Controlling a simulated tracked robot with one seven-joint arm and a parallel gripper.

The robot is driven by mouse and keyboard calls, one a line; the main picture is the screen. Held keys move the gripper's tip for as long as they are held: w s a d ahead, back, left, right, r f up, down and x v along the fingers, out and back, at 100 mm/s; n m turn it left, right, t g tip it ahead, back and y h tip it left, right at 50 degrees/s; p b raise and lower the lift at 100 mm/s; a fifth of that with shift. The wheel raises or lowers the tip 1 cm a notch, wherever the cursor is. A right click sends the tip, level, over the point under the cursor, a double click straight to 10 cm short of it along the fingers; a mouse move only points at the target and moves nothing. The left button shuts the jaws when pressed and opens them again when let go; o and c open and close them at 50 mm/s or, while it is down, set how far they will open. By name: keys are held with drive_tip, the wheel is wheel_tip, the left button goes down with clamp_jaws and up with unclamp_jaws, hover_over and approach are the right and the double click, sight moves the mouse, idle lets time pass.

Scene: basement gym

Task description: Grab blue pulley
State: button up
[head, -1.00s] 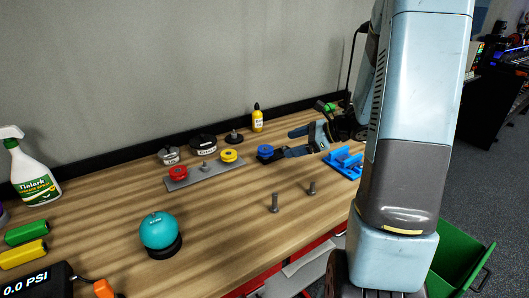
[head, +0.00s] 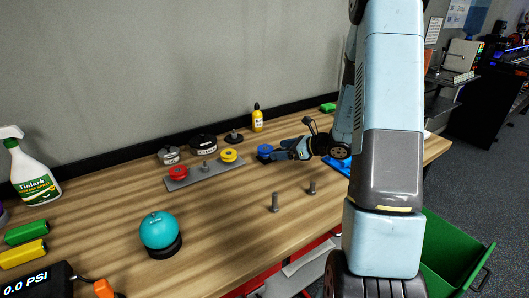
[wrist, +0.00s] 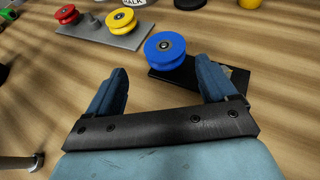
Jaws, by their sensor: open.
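The blue pulley (head: 265,149) sits on the wooden bench, right of the grey plate. In the wrist view the blue pulley (wrist: 165,48) is a round blue wheel with a dark centre, lying flat at the left end of a black base (wrist: 215,88). My gripper (head: 278,151) is low over the bench just right of the pulley, pointing left. In the wrist view my gripper (wrist: 160,72) is open and empty, with its two blue fingers spread and the pulley ahead between and just beyond the fingertips. I see no contact.
A grey plate (head: 210,172) with a red pulley (head: 178,172), a yellow pulley (head: 228,155) and a bare peg is to the left. Two grey bolts (head: 275,202) stand upright in front. A yellow bottle (head: 257,120) stands behind. A blue part (head: 336,162) lies under my arm.

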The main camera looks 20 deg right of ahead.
sight(270, 149)
drive_tip(key=shift+w+d+x, duration=0.1)
drive_tip(key=shift+w+x, duration=0.05)
drive_tip(key=shift+x, duration=1.25)
drive_tip(key=shift+w+d+x, duration=0.15)
drive_tip(key=shift+x, duration=1.2)
drive_tip(key=shift+r, duration=0.1)
drive_tip(key=c, duration=1.1)
drive_tip(key=shift+r, duration=0.1)
drive_tip(key=shift+c, duration=0.2)
